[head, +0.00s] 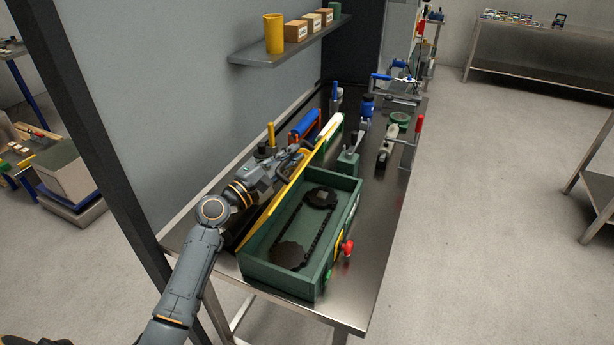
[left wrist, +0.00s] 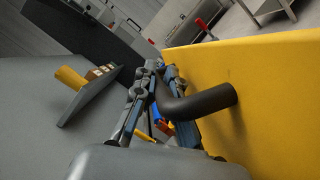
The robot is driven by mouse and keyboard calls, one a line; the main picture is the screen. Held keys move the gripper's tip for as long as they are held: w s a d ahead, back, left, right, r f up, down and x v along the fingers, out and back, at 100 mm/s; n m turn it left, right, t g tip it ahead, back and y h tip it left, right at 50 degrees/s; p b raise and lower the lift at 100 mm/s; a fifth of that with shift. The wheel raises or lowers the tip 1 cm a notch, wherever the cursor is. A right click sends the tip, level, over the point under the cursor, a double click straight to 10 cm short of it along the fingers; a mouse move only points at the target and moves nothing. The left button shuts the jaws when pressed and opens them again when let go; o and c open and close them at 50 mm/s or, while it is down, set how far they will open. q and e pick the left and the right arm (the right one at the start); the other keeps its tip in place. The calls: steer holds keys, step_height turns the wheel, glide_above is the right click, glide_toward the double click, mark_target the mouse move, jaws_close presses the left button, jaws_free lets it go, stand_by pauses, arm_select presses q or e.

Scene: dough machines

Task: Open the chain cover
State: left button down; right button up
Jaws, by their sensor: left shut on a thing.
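The chain cover (head: 262,216) is a yellow panel, swung up and tilted back along the left side of a green box (head: 282,273). Inside the open box, a dark chain (head: 313,232) runs around two black sprockets. My left gripper (head: 294,158) is at the far upper part of the cover. In the left wrist view, its fingers (left wrist: 153,88) are shut on the black bent handle (left wrist: 200,103) that stands out from the yellow cover (left wrist: 262,95). My right gripper is in neither view.
The box stands on a steel bench (head: 343,311), with a red knob (head: 347,246) on its right side. Several tools and clamps stand farther back on the bench. A wall shelf (head: 282,47) with boxes and a yellow cup hangs above left.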

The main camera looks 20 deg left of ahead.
arm_select(q)
steer(key=a+n+t+y+b, duration=0.1)
steer(key=a+n+t+b, duration=0.1)
steer(key=a+n, duration=0.5)
steer(key=shift+w+a+r+y+b, duration=0.15)
steer(key=shift+a+r+y+b, duration=0.2)
steer(key=shift+a+b, duration=0.6)
steer(key=shift+a, duration=0.1)
steer(key=c, duration=1.7)
jaws_free()
steer(key=shift+o, duration=0.2)
steer(key=v, duration=1.2)
steer(key=shift+f, duration=0.2)
